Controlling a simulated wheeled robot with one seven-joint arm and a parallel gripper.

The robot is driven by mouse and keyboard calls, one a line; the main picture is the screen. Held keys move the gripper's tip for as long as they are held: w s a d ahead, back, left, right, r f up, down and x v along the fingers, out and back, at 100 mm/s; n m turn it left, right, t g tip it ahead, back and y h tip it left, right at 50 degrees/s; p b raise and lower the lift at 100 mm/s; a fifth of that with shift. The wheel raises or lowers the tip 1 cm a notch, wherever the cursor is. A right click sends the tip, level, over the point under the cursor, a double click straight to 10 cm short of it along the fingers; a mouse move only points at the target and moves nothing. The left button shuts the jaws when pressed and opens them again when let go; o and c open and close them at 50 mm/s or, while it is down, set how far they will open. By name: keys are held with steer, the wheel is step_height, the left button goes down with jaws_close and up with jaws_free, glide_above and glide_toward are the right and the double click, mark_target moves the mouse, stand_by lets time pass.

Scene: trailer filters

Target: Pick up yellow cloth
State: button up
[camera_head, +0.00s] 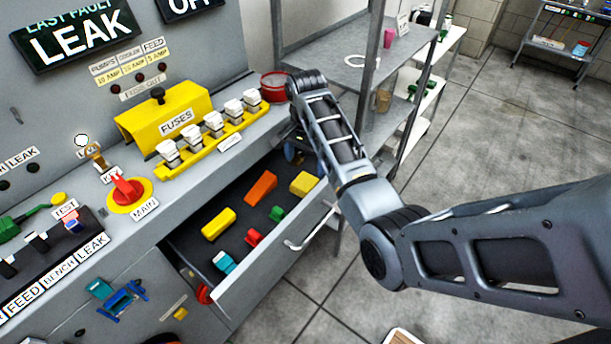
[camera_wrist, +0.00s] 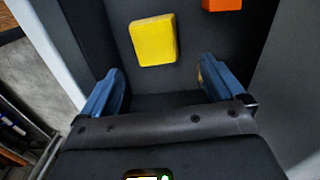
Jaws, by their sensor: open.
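A squarish yellow piece (camera_head: 304,183) that looks like a folded cloth lies in the open drawer, near its right end. It appears as a yellow block in the wrist view (camera_wrist: 153,40), flat on the dark drawer floor, ahead of the fingers. A longer yellow piece (camera_head: 218,223) lies further left in the drawer; I cannot tell its material. My gripper (camera_wrist: 160,82) is open and empty, with its blue fingers apart and not touching the yellow piece. In the head view it is mostly hidden by my arm at the drawer's far right end.
The drawer (camera_head: 275,272) also holds an orange piece (camera_head: 261,188), a red one (camera_head: 253,237), a green one (camera_head: 277,213) and a cyan one (camera_head: 224,262). The bench with yellow fuse box (camera_head: 165,118) overhangs its back. A metal shelf (camera_head: 350,62) stands close on the right.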

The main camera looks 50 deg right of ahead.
mark_target(306, 180)
steer(key=shift+s+a+f+p, duration=0.15)
steer(key=shift+f, duration=1.8)
steer(key=shift+s+a+f+p, duration=0.1)
steer(key=shift+a+f+p, duration=0.05)
steer(key=shift+f, duration=1.8)
steer(key=shift+c, duration=0.4)
steer(key=c, duration=1)
steer(key=shift+o, duration=0.2)
step_height(306, 180, up, 10)
steer(key=shift+r, duration=0.1)
